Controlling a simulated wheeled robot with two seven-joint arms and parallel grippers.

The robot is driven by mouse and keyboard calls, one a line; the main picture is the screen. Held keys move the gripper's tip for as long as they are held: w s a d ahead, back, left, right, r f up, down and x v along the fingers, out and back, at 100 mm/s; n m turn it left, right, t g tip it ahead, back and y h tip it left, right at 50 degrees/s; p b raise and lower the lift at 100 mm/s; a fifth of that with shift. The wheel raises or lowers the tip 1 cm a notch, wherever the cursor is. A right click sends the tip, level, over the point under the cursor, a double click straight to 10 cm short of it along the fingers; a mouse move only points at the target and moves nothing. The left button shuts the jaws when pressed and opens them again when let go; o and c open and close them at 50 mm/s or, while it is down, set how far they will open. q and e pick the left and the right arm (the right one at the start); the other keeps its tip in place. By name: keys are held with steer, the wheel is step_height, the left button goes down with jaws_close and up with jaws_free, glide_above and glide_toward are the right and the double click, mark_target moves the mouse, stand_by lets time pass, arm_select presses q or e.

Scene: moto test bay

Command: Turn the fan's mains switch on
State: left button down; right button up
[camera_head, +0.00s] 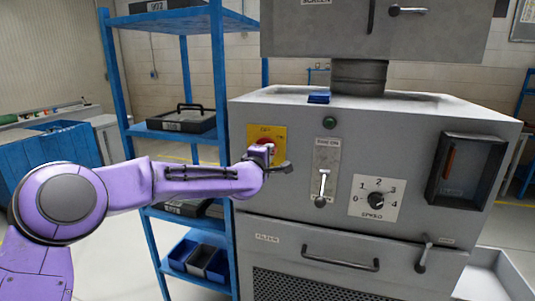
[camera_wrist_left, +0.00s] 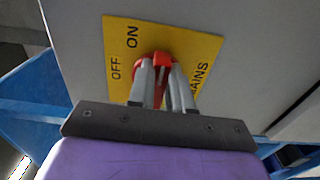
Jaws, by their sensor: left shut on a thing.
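The mains switch is a red rotary knob (camera_wrist_left: 160,59) on a yellow plate (camera_wrist_left: 118,40) marked OFF, ON and MAINS. The plate (camera_head: 255,133) also shows in the head view, on the left of the grey cabinet's front. My left gripper (camera_wrist_left: 162,75) is shut on the red knob, with one finger on each side of it. In the head view my left gripper (camera_head: 270,155) covers most of the knob. The knob's exact setting is hard to tell behind the fingers. My right gripper is not in view.
The grey cabinet (camera_head: 285,190) also carries a fan lever (camera_head: 323,185), a speed dial (camera_head: 376,199) and a filter handle (camera_head: 340,258). A blue shelf rack (camera_head: 221,80) stands close on the left, behind my left arm. A white tray (camera_head: 490,277) is at lower right.

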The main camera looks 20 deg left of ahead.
arm_select(q)
steer(key=shift+r, duration=0.2)
steer(key=c, duration=1)
jaws_free()
steer(key=shift+c, duration=0.2)
steer(key=shift+w+f, duration=0.1)
steer(key=shift+f, duration=0.05)
steer(key=s+b, duration=0.3)
steer(key=s, duration=0.7)
steer(key=shift+s+a+b, duration=0.15)
steer(key=shift+s+b, duration=0.1)
steer(key=shift+b, duration=0.15)
